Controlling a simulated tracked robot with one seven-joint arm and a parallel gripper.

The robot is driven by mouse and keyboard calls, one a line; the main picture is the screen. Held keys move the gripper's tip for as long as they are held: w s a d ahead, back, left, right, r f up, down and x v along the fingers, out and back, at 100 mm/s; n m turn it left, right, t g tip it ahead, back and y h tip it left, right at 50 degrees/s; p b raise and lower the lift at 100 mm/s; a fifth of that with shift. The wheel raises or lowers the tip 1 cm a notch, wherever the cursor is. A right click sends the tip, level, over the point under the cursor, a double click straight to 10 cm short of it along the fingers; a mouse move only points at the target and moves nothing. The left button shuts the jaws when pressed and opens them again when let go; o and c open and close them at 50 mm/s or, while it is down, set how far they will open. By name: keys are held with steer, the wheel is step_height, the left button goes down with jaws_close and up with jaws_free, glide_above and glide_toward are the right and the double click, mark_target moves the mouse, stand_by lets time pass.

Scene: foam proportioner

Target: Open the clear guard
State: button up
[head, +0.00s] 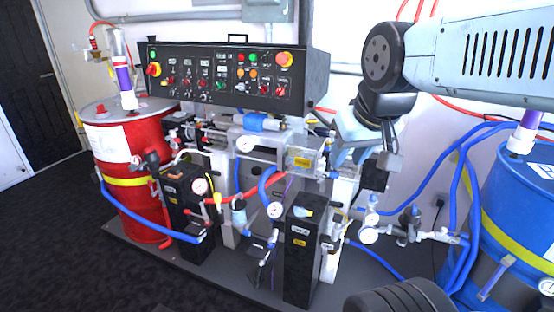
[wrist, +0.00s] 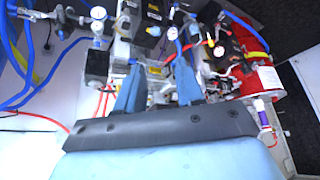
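The clear guard (head: 318,158) is a small see-through box with a yellow label, on the middle of the machine below the control panel. It appears closed, though its edges are hard to make out. My gripper (head: 342,152) is just right of it in the head view, very close; I cannot tell if they touch. In the wrist view my gripper (wrist: 157,66) has two blue fingers spread apart, with nothing held between them. The guard area (wrist: 157,86) shows between the fingers there, small and blurred.
A black control panel (head: 225,75) overhangs behind the guard. Black pump cabinets (head: 302,250), gauges and blue and red hoses crowd below. A red drum (head: 125,180) stands left and a blue drum (head: 520,215) right. Dark floor (head: 50,240) is open at the left.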

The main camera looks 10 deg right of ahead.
mark_target(283, 162)
steer(key=shift+w, duration=0.1)
steer(key=w+a+f+m+t, duration=0.1)
steer(key=w+a+f+t, duration=0.15)
steer(key=w, duration=0.85)
steer(key=w+a+f+m+t, duration=0.1)
steer(key=w+a+f+t, duration=0.2)
steer(key=w, duration=0.8)
steer(key=w+a+f+m+t, duration=0.15)
steer(key=w+a, duration=0.25)
steer(key=w, duration=0.6)
steer(key=w+f+m+t+h, duration=0.1)
steer(key=w+f+m+h, duration=0.25)
steer(key=w+f, duration=0.65)
steer(key=s+d+f+t+h, duration=0.1)
steer(key=s+f+h, duration=0.1)
steer(key=f+h, duration=0.35)
steer(key=s+d+f+h, duration=0.1)
steer(key=s+f+h, duration=0.1)
steer(key=f, duration=0.6)
steer(key=x, duration=1.3)
steer(key=shift+w+a+r, duration=0.1)
steer(key=shift+w+r, duration=0.05)
jaws_close()
